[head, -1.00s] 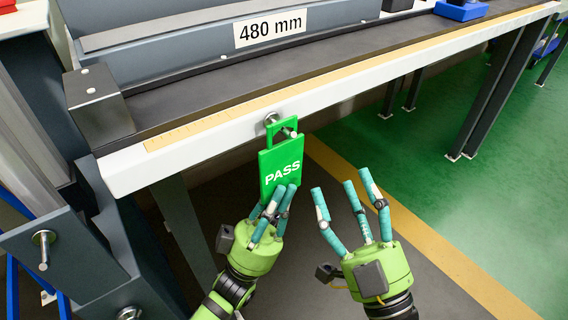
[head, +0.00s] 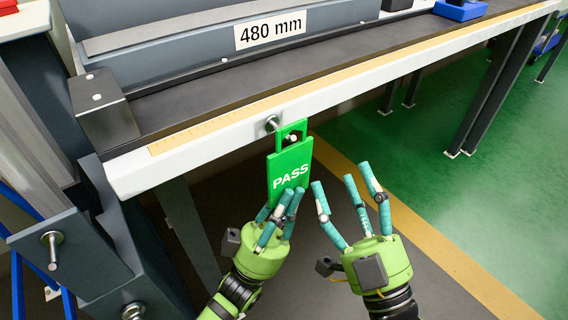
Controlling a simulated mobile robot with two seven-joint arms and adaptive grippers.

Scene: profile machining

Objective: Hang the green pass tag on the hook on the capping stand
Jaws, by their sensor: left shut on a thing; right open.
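The green pass tag (head: 290,172) hangs upright, slightly tilted, with white PASS lettering and an open loop at its top. My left gripper (head: 279,208) is shut on its lower end. The loop is at a metal hook (head: 272,123) on the white front edge of the bench. The hook's tip shows within the loop opening; I cannot tell how far it passes through. My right gripper (head: 346,189) is open and empty, right of the tag and apart from it.
The bench (head: 225,140) has a yellow scale strip and a 480 mm sign (head: 270,30). At the left a grey post unit carries a metal peg (head: 52,250) and a lower one (head: 132,312). Open floor lies to the right.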

